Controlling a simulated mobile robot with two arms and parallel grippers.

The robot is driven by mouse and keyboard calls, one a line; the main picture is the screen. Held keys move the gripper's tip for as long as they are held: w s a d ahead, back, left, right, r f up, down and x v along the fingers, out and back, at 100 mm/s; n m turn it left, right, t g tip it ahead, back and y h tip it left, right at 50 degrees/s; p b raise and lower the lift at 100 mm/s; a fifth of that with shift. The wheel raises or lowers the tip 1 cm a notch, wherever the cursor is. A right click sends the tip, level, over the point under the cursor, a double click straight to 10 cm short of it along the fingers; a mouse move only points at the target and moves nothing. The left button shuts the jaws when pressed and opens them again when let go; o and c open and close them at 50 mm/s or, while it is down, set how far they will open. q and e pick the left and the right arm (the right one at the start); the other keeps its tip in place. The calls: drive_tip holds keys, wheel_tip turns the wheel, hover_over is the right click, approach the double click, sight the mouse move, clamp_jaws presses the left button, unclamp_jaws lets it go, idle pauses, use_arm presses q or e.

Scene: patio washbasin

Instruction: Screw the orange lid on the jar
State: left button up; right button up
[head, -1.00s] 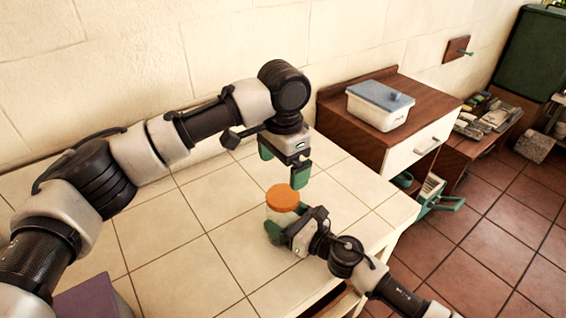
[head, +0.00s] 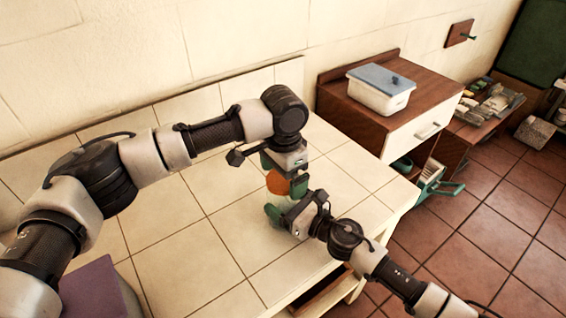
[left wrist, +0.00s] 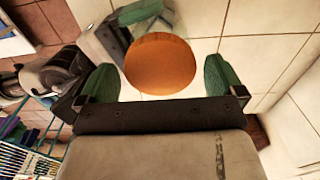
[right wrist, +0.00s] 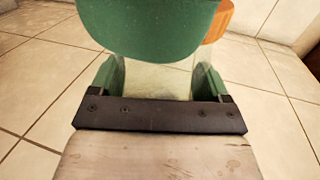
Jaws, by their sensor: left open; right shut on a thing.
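The orange lid (head: 279,183) sits on top of the jar, and how tightly cannot be told. The clear glass jar (right wrist: 158,80) stands on the tiled counter and is mostly hidden in the head view. My right gripper (right wrist: 157,80) is shut on the jar's body from the side. My left gripper (left wrist: 160,80) is open and points down from above, with one green finger on each side of the lid (left wrist: 160,64). Gaps show between the fingers and the lid in the left wrist view. A green finger covers the upper jar in the right wrist view.
The tiled counter (head: 215,205) is mostly clear. A purple box (head: 95,290) is at its front left. A wooden cabinet (head: 345,120) with a blue-lidded white container (head: 381,97) stands to the right. The wall runs behind the counter.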

use_arm(q)
drive_tip(key=shift+f, duration=0.15)
drive_tip(key=c, duration=1)
drive_tip(key=o, duration=1.1)
drive_tip(key=shift+c, duration=0.2)
wheel_tip(320, 180, up, 12)
